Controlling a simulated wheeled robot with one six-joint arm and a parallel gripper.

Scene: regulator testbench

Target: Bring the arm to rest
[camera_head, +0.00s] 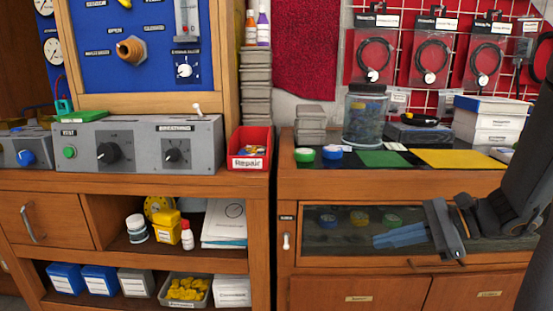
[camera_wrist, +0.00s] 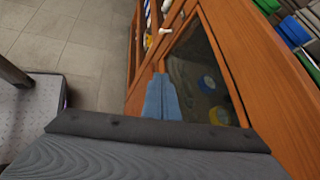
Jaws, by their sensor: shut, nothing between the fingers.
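My gripper (camera_head: 376,241) is at the lower right of the head view, in front of the glass-fronted cabinet section. Its blue fingers are together and hold nothing. They point left, and my dark arm comes in from the right edge. In the wrist view my gripper (camera_wrist: 164,78) shows its two blue fingers side by side, with the orange-brown wood and the dark glass pane beyond them. I cannot tell whether the fingers touch the cabinet.
The wooden cabinet (camera_head: 400,286) stands close behind my gripper. Its top bears a glass jar (camera_head: 366,118), a yellow mat (camera_head: 455,159) and small lids. A red bin (camera_head: 249,148) and a grey test box (camera_head: 140,145) stand left. Grey floor (camera_wrist: 80,40) is free in the wrist view.

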